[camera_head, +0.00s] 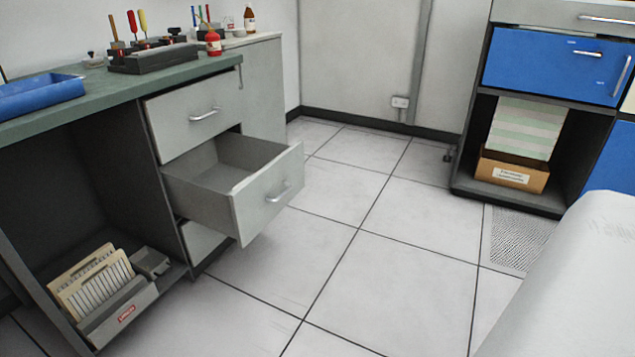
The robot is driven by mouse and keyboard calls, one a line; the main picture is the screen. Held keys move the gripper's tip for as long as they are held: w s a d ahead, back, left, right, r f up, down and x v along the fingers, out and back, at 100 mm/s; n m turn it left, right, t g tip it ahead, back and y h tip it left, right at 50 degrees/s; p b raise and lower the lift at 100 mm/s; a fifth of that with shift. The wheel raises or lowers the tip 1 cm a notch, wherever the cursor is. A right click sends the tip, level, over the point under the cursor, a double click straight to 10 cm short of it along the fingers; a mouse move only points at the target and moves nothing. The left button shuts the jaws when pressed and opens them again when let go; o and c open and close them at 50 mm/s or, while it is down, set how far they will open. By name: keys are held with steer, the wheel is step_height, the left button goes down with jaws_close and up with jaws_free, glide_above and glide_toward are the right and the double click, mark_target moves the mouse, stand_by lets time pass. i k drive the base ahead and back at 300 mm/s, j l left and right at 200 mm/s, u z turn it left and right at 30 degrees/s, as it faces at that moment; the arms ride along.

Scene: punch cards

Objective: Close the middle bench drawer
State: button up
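The middle bench drawer (267,192) is grey with a metal bar handle (278,193) and stands pulled well out of the bench, its empty-looking inside partly visible. The top drawer (195,117) above it is shut. The bottom drawer (200,241) below is mostly hidden behind the middle one and looks shut. The bench (60,124) has a green top. My gripper is not in view. A white rounded part at the lower right seems to be my own arm.
Tools in a dark holder (168,58), bottles and a blue tray (38,95) stand on the bench. A card rack (118,318) sits in the bench's open bay. A blue-fronted cabinet (545,65) with a cardboard box (512,170) stands at right. The tiled floor (375,240) between is clear.

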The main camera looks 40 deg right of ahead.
mark_target(198, 183)
steer(key=z, duration=0.95)
steer(key=i+j+z, duration=0.1)
steer(key=i+z, duration=0.25)
steer(key=i+j+z, duration=0.3)
steer(key=i, duration=0.15)
